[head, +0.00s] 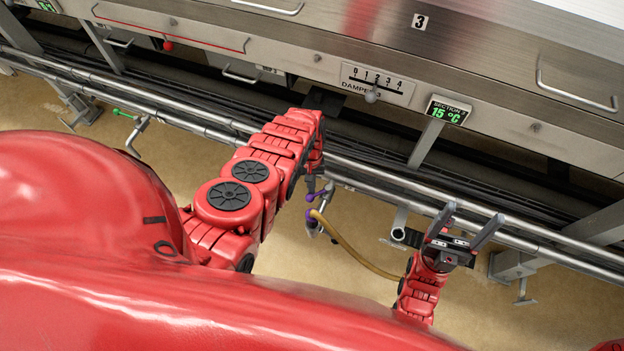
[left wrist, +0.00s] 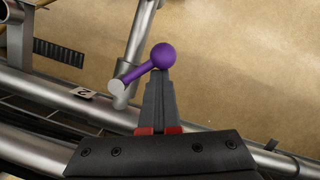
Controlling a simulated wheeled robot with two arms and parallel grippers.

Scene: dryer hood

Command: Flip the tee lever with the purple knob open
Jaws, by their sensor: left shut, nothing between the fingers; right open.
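The tee lever's purple ball knob (left wrist: 163,55) shows in the left wrist view, on a short purple arm that runs down left to a grey round pivot (left wrist: 118,87) on a steel pipe. My left gripper (left wrist: 158,76) is shut and empty, with its fingertips right at the knob's near side; I cannot tell whether they touch. In the head view the purple knob (head: 310,197) is small, just below my left gripper (head: 312,184), whose arm partly hides the area. My right gripper (head: 470,219) is open and empty, near the pipe rails at right.
Steel pipe rails (head: 375,178) run across below the dryer hood (head: 470,60). A yellow hose (head: 350,252) with a purple end hangs beside the tee. A green-handled lever (head: 122,114) is at far left. A "Section 3" display (head: 448,111) stands on a post.

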